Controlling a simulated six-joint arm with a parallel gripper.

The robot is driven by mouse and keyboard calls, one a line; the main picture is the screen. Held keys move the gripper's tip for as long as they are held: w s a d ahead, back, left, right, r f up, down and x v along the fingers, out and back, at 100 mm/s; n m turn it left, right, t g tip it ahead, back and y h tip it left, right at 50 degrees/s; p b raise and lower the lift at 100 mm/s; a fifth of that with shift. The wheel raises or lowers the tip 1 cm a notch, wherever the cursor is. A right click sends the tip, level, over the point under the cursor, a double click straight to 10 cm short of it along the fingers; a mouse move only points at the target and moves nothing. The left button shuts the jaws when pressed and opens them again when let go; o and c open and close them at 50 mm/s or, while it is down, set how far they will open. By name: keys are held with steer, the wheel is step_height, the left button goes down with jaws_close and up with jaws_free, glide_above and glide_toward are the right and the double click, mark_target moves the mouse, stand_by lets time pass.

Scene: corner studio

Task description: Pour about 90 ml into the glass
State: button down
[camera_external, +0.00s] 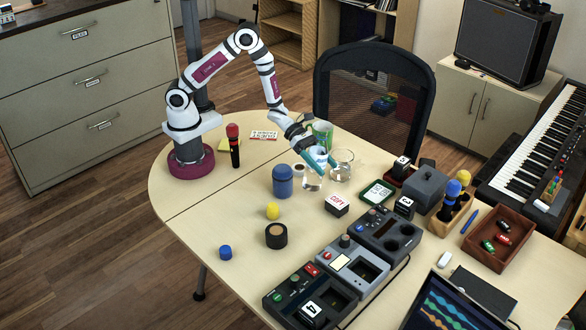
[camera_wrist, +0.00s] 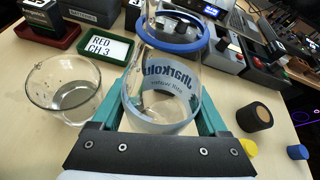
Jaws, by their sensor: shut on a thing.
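My gripper (camera_external: 324,178) has its teal fingers on either side of a clear glass vessel (camera_wrist: 160,105) and is shut on it. This vessel has printed lettering on its wall and a blue ring toward its far end in the wrist view. In the outside view the fingers and wrist partly hide it. A wide clear glass (camera_external: 342,165) stands on the table just right of my gripper. It also shows at the left in the wrist view (camera_wrist: 65,88), with some greyish content low inside. The held vessel is beside this glass. I see no stream between them.
The table's left front is mostly free.

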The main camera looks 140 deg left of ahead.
steer(key=shift+w+a+m+y, duration=0.1)
steer(key=shift+a+m+y, duration=0.15)
steer(key=shift+m+y, duration=0.4)
stand_by(2.4)
